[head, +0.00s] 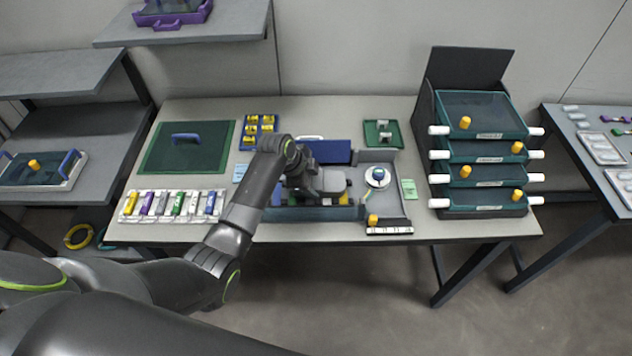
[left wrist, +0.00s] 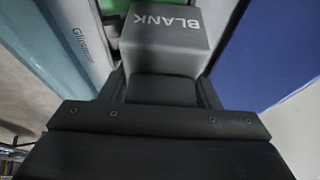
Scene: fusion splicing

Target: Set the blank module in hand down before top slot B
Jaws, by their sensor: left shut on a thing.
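The blank module (left wrist: 165,40) is a grey block with the word BLANK on its face, upside down in the left wrist view. My left gripper (head: 312,182) is shut on it, over the open blue-and-teal case in the middle of the table. In the left wrist view a pale blue panel with lettering (left wrist: 75,40) is at the left of the module and a blue panel (left wrist: 265,55) is at its right. The case's teal front wall (head: 315,213) shows in the head view. My arm and gripper hide much of the case's inside. I cannot make out top slot B.
A grey tray (head: 390,207) with a round white item (head: 377,177) adjoins the case at the right. Several coloured modules sit in a white rack (head: 133,208) at the left. A green mat (head: 160,155) lies behind it. A dark rack of drawers (head: 485,150) stands at the table's right end.

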